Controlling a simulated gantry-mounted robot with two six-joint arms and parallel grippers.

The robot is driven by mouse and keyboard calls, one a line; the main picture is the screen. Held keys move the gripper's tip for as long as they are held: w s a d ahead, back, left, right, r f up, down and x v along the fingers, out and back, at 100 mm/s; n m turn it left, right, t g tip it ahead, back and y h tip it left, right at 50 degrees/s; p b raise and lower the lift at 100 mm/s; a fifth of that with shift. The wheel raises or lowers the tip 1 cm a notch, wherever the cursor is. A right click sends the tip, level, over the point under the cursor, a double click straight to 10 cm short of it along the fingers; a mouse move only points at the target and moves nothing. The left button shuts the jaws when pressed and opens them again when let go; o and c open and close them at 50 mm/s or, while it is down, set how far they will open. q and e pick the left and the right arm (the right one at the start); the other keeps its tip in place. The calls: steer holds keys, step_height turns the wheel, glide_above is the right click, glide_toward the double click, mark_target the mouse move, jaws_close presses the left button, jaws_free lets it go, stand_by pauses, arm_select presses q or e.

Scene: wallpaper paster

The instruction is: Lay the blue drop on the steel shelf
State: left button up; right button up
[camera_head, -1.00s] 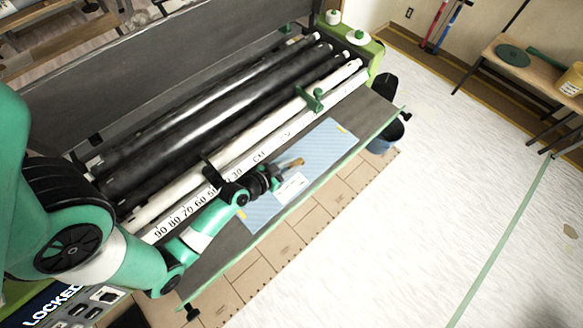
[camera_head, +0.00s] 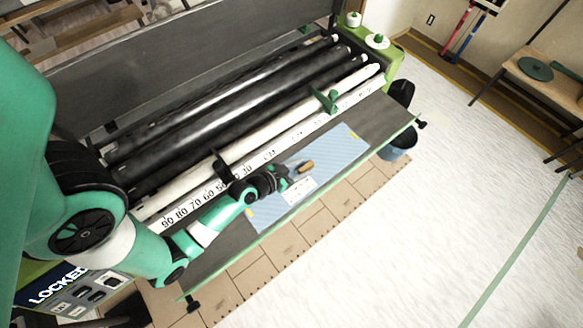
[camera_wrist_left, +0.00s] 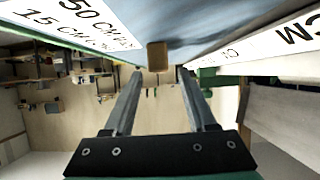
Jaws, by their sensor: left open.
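The blue drop (camera_head: 337,155) is a pale blue striped sheet with a white label (camera_head: 299,191) and small yellow marks at its ends. It appears to lie flat along the grey steel shelf (camera_head: 215,257), in front of the rollers. My left gripper (camera_head: 291,176) is over the drop's middle, partly hiding it. A small tan block (camera_head: 306,166) shows just beyond its fingertips. In the left wrist view the gripper (camera_wrist_left: 157,75) is open, with the block (camera_wrist_left: 157,56) ahead of the fingertips and the blue sheet (camera_wrist_left: 175,22) above. I cannot tell contact. My right gripper is not in view.
A white numbered scale (camera_head: 182,214) and dark rollers (camera_head: 240,108) lie behind the shelf. A green clamp (camera_head: 328,101) stands on the scale side. A dark bucket (camera_head: 397,143) is beyond the shelf's right end. Open pale floor (camera_head: 440,220) lies in front.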

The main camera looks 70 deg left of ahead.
arm_select(q)
steer(key=v, duration=1)
steer(key=shift+s+d+b, duration=0.1)
steer(key=shift+s+b, duration=0.25)
steer(key=shift+s, duration=0.1)
steer(key=shift+s+d+r, duration=0.2)
steer(key=shift+s+r, duration=0.15)
steer(key=w+a+r+m+t, duration=0.2)
steer(key=w+r, duration=0.6)
steer(key=w+d+r+m+t+h, duration=0.1)
steer(key=w+d+r+m+t, duration=0.15)
steer(key=w+r, duration=0.7)
steer(key=w+d+r+m+t+h, duration=0.1)
steer(key=w+d+r+t+h, duration=0.2)
steer(key=r, duration=1.2)
steer(key=s+d+r+t+h, duration=0.1)
steer(key=d+r+t, duration=0.3)
steer(key=r, duration=1)
steer(key=s+d+r+t+h, duration=0.1)
steer(key=s+d+r+t, duration=0.2)
steer(key=d+r, duration=0.5)
step_height(320, 180, up, 8)
steer(key=shift+s+d+f+t+h, duration=0.15)
steer(key=shift+s+d+t+h, duration=0.1)
steer(key=shift+t+h, duration=0.25)
